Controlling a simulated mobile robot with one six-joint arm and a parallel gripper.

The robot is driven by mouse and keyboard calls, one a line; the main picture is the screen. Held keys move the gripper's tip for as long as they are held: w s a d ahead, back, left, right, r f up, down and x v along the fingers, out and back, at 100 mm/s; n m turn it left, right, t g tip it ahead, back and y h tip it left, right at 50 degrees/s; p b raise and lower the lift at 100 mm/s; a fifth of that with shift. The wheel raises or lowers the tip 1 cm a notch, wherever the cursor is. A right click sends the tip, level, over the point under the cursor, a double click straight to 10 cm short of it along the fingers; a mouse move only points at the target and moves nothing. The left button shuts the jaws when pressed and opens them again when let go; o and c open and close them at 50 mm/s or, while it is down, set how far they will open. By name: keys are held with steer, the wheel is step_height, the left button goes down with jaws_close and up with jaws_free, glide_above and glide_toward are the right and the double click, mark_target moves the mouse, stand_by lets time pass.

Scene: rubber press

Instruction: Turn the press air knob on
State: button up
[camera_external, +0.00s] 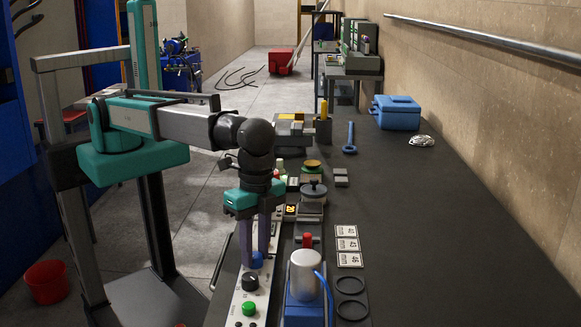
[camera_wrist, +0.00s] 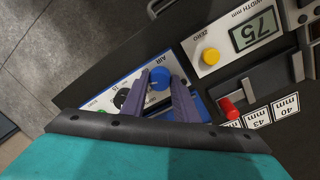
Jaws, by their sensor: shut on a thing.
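The blue press air knob (camera_external: 257,260) sits on a pale control panel (camera_external: 238,299) at the near edge of the dark bench. In the wrist view the blue knob (camera_wrist: 159,76) is beside the printed word AIR. My gripper (camera_external: 257,254) points straight down with its two purple fingers around the knob. In the wrist view my gripper (camera_wrist: 160,83) has one finger on each side of the knob, shut on it. The fingers partly hide the panel, and I cannot tell the knob's turned position.
A black knob (camera_external: 250,282) and a green button (camera_external: 249,308) are close by on the panel. A blue and white press unit (camera_external: 305,278) stands just right, with a red-topped part (camera_external: 307,240) behind. A blue toolbox (camera_external: 396,112) is farther back. The bench's right side is mostly clear.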

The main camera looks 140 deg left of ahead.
mark_target(259, 254)
steer(key=m, duration=0.6)
steer(key=shift+m, duration=0.3)
stand_by(0.4)
steer(key=o, duration=1.1)
steer(key=shift+c, duration=0.2)
steer(key=shift+r, duration=0.2)
step_height(259, 254, up, 14)
steer(key=p, duration=0.7)
steer(key=shift+w+a+f+p, duration=0.25)
steer(key=shift+a+p, duration=0.05)
